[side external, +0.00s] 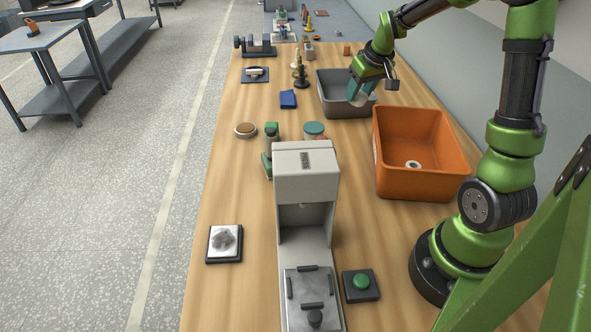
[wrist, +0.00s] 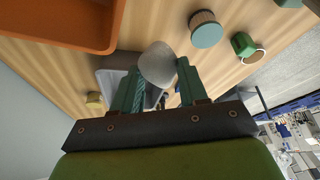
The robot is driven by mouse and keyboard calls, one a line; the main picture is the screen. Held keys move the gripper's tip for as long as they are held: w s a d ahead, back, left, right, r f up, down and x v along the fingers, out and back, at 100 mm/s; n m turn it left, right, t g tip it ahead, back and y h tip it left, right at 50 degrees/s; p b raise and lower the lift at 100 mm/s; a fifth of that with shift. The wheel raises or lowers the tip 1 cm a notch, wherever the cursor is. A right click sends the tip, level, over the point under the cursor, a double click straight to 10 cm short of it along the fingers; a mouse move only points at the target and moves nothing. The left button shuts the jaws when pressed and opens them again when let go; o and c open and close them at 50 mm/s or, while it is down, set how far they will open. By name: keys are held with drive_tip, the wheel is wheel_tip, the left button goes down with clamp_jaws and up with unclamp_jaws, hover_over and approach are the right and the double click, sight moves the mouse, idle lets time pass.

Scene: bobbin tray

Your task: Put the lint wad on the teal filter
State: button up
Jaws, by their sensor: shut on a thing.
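My gripper (side external: 358,93) is shut on a pale grey, rounded lump, which I take for the lint wad (wrist: 158,64). The lump sits between the teal fingertips (wrist: 160,80) in the wrist view. In the side view my gripper is over the grey bin, and the lump is small and partly hidden by the fingers. The teal filter (side external: 314,128) stands on the table behind the white machine, left of and nearer than my gripper. In the wrist view the filter (wrist: 206,33) shows a teal round face and pleated brown sides, apart from my gripper.
The grey bin (side external: 331,108) and an orange bin (side external: 417,194) stand on the right. The tall white machine (side external: 306,165) stands in front of the filter. A green-topped thing (side external: 271,129) and a brown disc (side external: 245,130) are left of it. A crumpled grey thing lies on a square pad (side external: 211,256).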

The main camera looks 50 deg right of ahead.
drive_tip(key=s+a+f+n+y, duration=0.1)
drive_tip(key=s+a+f+n, duration=0.15)
drive_tip(key=a, duration=0.55)
drive_tip(key=n, duration=0.2)
hover_over(311, 126)
drive_tip(key=s, duration=0.2)
wheel_tip(311, 126, down, 3)
drive_tip(key=shift+w+y, duration=0.1)
drive_tip(key=shift+y, duration=0.3)
drive_tip(key=shift+w+f, duration=0.2)
drive_tip(key=shift+f, duration=1.55)
drive_tip(key=shift+f, duration=0.2)
drive_tip(key=o, duration=1)
